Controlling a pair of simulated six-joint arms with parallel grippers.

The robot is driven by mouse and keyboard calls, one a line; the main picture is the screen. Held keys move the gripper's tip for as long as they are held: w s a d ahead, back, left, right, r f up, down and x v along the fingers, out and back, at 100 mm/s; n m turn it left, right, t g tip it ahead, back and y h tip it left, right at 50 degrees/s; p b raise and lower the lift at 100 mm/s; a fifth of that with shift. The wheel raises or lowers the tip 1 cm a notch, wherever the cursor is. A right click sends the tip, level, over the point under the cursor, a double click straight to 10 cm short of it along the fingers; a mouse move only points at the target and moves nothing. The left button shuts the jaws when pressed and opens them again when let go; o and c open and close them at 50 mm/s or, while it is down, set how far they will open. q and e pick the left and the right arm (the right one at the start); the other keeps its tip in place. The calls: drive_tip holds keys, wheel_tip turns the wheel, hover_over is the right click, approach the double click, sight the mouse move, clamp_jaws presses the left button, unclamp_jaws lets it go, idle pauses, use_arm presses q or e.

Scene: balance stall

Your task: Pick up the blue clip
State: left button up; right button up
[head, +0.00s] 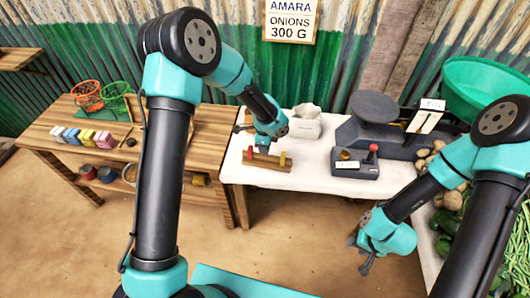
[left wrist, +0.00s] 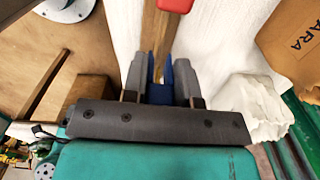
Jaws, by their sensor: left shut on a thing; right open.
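The blue clip (left wrist: 160,93) shows between the fingers of my left gripper (left wrist: 160,80) in the left wrist view. My left gripper is shut on it, over the wooden rail (head: 268,165) on the white table. I cannot tell whether the clip still touches the rail. In the head view my left gripper (head: 263,149) hides the blue clip. A red clip (head: 250,153) and a yellow clip (head: 282,159) stand on the rail on either side. The red clip also shows at the top of the left wrist view (left wrist: 174,4). My right gripper (head: 360,254) is open and empty, in front of the white table.
A dark scale (head: 375,135) and a small box with a red knob (head: 356,168) stand right of the rail. A white crumpled sack (head: 305,124) is behind it. A wooden table (head: 60,155) with baskets and coloured blocks is on the left. Vegetables lie at the right.

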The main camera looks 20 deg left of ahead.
use_arm(q)
wheel_tip(320, 180, up, 5)
drive_tip(key=shift+r, duration=0.15)
idle(0.5)
